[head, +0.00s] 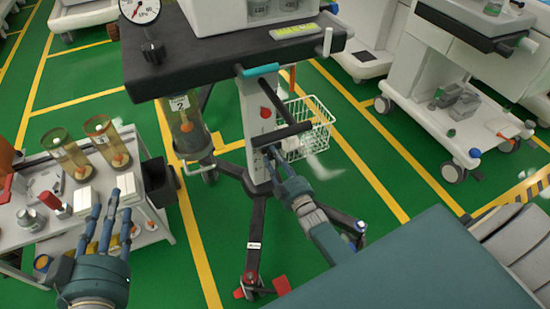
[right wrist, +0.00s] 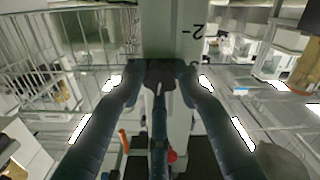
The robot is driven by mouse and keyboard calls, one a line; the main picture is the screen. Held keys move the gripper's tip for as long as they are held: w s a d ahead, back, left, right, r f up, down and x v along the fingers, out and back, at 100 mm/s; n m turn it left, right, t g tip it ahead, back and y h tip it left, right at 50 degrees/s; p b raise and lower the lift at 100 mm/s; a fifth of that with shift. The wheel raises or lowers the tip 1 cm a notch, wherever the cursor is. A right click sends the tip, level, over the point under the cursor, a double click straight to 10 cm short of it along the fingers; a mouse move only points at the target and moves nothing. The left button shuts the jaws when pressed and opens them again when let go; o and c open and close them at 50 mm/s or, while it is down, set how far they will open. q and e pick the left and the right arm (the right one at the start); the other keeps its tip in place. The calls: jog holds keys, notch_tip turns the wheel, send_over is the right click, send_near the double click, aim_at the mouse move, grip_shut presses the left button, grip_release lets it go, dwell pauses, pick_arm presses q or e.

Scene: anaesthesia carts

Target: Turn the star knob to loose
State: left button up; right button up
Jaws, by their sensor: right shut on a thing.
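The dark star knob (right wrist: 160,74) sits on the front of the cart's pale column (right wrist: 172,32) in the right wrist view, between my right fingertips. My right gripper (right wrist: 160,68) is shut on it, with fingers on both sides. In the head view my right gripper (head: 268,150) reaches the column (head: 256,105) just below a black bar handle (head: 282,134). There the knob is hidden, and its turn position cannot be told. My left gripper (head: 108,212) is open and empty, fingers pointing up the picture, beside a side trolley.
The cart's dark top (head: 210,55) carries a gauge (head: 140,8). A white wire basket (head: 308,128) hangs behind the column. The side trolley (head: 20,225) at left holds amber cylinders (head: 70,155). A teal surface (head: 420,270) fills the lower right. Green floor is free between the carts.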

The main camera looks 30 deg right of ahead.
jog(key=shift+a+f, duration=0.1)
jog(key=shift+f, duration=0.05)
jog(key=o, duration=0.9)
jog(key=shift+c, duration=0.2)
jog(key=shift+s, duration=0.1)
jog(key=s, duration=1.1)
jog(key=shift+s+a, duration=0.3)
jog(key=shift+s, duration=0.1)
